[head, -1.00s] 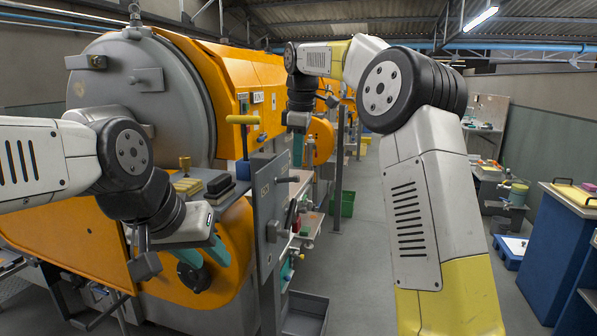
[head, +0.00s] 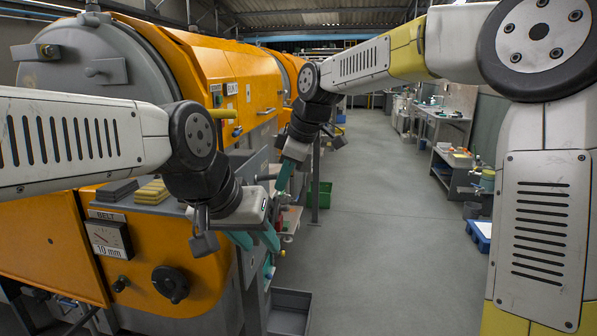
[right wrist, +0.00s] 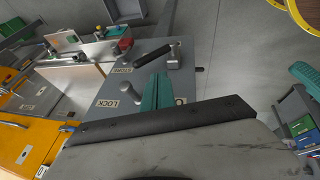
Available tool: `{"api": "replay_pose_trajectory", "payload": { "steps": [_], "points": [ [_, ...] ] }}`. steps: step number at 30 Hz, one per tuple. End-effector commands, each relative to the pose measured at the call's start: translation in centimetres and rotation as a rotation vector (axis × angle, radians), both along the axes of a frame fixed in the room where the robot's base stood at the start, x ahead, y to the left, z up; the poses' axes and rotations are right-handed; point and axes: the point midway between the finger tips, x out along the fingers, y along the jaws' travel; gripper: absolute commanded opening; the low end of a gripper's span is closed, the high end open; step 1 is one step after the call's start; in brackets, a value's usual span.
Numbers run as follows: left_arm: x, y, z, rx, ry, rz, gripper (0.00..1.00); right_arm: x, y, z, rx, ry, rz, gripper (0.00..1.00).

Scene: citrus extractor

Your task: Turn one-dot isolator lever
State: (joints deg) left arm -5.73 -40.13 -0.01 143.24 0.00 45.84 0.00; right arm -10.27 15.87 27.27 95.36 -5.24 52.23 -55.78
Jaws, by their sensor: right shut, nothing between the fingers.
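A grey panel (right wrist: 135,82) with LOCK and STORE labels shows in the right wrist view. On it are a lever with a black grip (right wrist: 150,55) near the STORE label and a grey peg (right wrist: 105,90) near the LOCK label. I can make out no dots, so I cannot tell which lever is the one-dot one. My right gripper (right wrist: 157,82) is shut and empty over the panel, between lever and peg; contact cannot be told. In the head view it (head: 281,182) points down. My left gripper (head: 255,240) is open and empty, left of it and lower.
The orange machine (head: 180,240) with a belt gauge (head: 109,239) and black knob (head: 170,284) fills the left. A grey bin (head: 290,312) stands on the floor below, a green crate (head: 319,194) farther back. The aisle floor (head: 400,240) is clear.

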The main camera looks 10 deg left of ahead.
Motion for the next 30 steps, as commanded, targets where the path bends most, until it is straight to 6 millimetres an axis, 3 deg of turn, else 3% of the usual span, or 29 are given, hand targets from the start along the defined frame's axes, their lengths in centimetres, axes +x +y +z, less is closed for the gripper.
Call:
{"api": "replay_pose_trajectory", "payload": {
  "steps": [6,12,30],
  "points": [
    [0.0,0.0,0.0,0.0,0.0,0.0,0.36,1.0,1.8,-4.4,-0.001,0.004,0.001,0.0],
    [0.0,0.0,0.0,0.0,0.0,0.0,0.36,2.9,2.3,-6.6,0.0,0.001,-0.001,0.0],
    [0.0,0.0,0.0,0.0,0.0,0.0,0.36,4.2,2.5,-7.6,0.0,0.0,-0.001,0.0]
  ]
}}
